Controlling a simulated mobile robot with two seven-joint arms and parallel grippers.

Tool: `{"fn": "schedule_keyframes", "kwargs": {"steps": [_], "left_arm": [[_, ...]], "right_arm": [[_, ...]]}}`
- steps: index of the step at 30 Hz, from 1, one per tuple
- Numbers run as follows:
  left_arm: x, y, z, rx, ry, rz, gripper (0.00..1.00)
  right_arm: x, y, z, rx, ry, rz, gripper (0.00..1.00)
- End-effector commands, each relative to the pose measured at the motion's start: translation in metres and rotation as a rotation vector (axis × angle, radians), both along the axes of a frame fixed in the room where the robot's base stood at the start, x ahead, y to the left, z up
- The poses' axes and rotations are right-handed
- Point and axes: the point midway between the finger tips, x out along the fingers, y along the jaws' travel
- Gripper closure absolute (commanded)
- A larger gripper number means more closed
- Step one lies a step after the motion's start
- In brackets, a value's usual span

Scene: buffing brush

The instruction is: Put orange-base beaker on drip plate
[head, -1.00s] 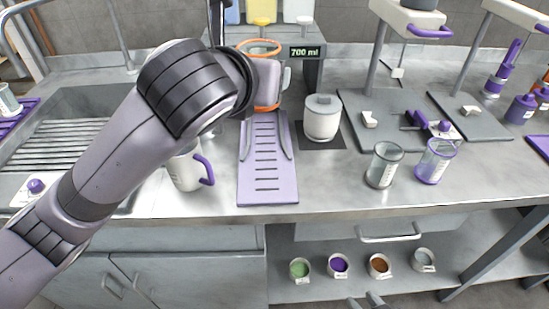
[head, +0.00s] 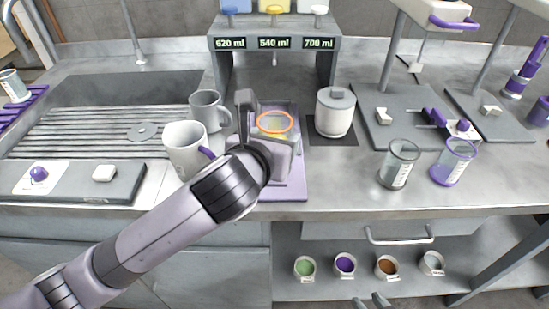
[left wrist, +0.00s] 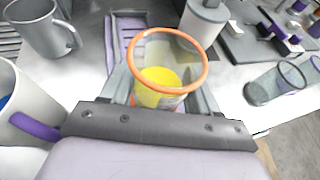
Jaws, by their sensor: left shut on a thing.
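The orange-base beaker, clear with an orange rim (head: 275,122) and yellow contents, is held upright in my left gripper (head: 268,138). The left wrist view shows the same beaker (left wrist: 166,62) between the fingers, its lower part hidden by the gripper. The purple drip plate (head: 297,190) lies on the counter in front of the dispenser, largely covered by my left arm and the beaker. In the left wrist view the plate (left wrist: 121,45) extends beyond the beaker. I cannot tell whether beaker and plate touch. My right gripper (head: 371,302) barely shows at the bottom edge, its fingertips apart.
The dispenser (head: 275,44) stands behind the plate with several displays. A white mug (head: 184,145) and a grey mug (head: 206,110) stand close on the left. A lidded white pot (head: 335,115) stands on the right. Two beakers (head: 398,165) (head: 452,163) stand further right.

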Motion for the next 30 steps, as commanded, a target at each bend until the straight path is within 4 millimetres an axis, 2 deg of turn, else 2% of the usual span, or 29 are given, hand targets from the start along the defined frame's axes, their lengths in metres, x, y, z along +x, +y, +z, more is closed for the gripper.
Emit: {"fn": "schedule_keyframes", "kwargs": {"steps": [10,23,24,25,26,30], "left_arm": [[0.0,0.0,-0.043,0.0,0.001,0.001,0.71],[0.0,0.0,-0.048,0.0,-0.001,0.0,0.71],[0.0,0.0,-0.048,-0.001,-0.001,0.0,0.29],[0.0,0.0,-0.048,-0.001,-0.001,0.0,0.19],[0.0,0.0,-0.048,-0.001,-0.001,0.0,0.14],[0.0,0.0,-0.048,0.0,-0.001,0.0,0.14]], "right_arm": [[0.001,0.0,-0.007,0.0,-0.002,0.001,0.62],[0.001,0.0,-0.005,-0.001,-0.003,0.0,0.62],[0.001,0.0,-0.005,-0.001,-0.003,0.0,0.62],[0.001,0.0,-0.005,-0.001,-0.003,0.0,0.62],[0.001,0.0,-0.005,-0.001,-0.003,0.0,0.62],[0.002,0.0,-0.005,-0.001,-0.003,0.0,0.62]]}}
